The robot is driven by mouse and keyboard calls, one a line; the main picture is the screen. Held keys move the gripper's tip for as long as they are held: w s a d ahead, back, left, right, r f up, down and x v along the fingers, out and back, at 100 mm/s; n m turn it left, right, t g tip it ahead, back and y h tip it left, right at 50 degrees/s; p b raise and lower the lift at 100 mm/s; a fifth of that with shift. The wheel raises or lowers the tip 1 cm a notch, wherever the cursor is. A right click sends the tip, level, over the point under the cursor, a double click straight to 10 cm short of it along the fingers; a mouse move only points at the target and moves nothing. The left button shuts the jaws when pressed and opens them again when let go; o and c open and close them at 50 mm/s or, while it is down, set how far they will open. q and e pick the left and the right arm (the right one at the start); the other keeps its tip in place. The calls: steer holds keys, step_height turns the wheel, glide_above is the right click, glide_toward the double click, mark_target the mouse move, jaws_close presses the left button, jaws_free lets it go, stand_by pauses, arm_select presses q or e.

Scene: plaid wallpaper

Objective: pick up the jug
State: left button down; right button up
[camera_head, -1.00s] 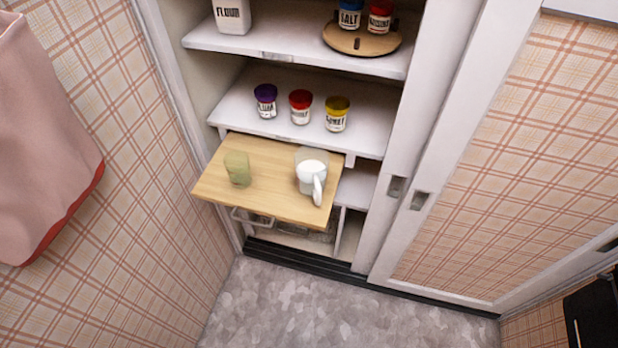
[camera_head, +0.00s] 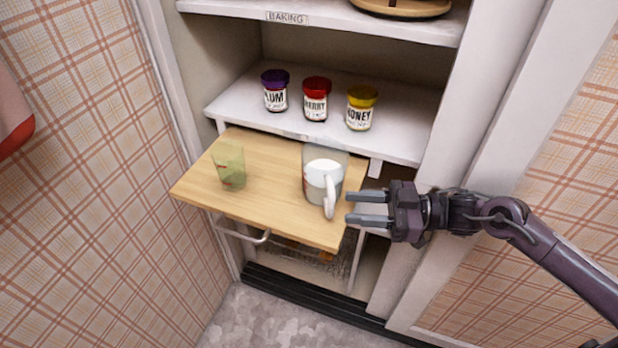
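The jug (camera_head: 317,180) is a clear vessel with white contents and a white handle facing the front right. It stands upright on the right part of a pulled-out wooden board (camera_head: 262,200). My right gripper (camera_head: 350,208) comes in from the right, its two fingers parted with an empty gap. The fingertips point left, just right of the jug's handle. I cannot tell whether they touch it; no grasp shows. My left gripper is not in view.
A green glass (camera_head: 229,166) stands on the board left of the jug. Plum (camera_head: 275,92), cherry (camera_head: 316,100) and honey (camera_head: 361,108) jars stand on the shelf (camera_head: 240,108) above and behind. The cupboard's door frame (camera_head: 485,130) is on the right.

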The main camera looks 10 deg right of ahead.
mark_target(325, 181)
steer(key=x, duration=0.5)
steer(key=s+x, duration=0.1)
steer(key=x, duration=0.1)
steer(key=shift+a+r, duration=0.3)
steer(key=shift+a, duration=0.1)
steer(key=shift+c, duration=0.5)
jaws_close()
steer(key=shift+r, duration=0.1)
